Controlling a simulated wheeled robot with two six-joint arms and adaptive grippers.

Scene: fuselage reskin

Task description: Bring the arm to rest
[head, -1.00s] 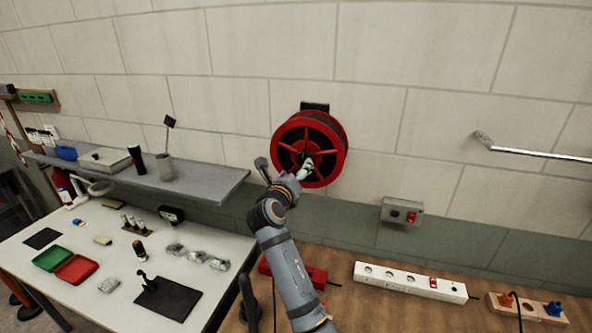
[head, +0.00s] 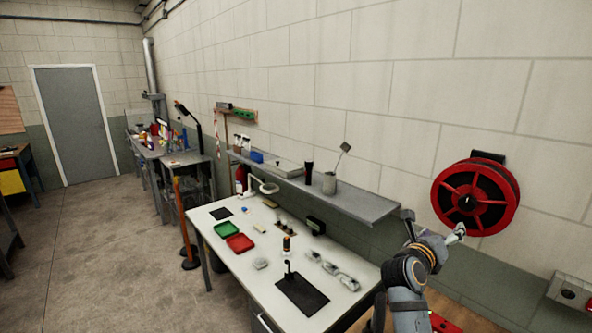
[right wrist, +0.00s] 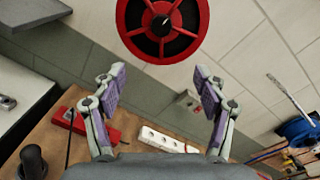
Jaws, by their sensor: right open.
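My right arm comes up from the bottom right of the head view, and its gripper (head: 458,232) is just left of and below a red reel (head: 476,197) on the wall. In the right wrist view the gripper (right wrist: 160,85) has its two fingers wide apart with nothing between them. The reel also shows in that view (right wrist: 162,24), beyond the fingertips and apart from them. My left gripper is not in any view.
A white table (head: 235,262) with trays, a black mat (head: 302,293) and small parts stands left of the arm. A grey shelf (head: 345,200) runs along the wall above it. A power strip (right wrist: 165,140) lies on the wooden bench (right wrist: 55,148). Open floor (head: 100,250) lies at the left.

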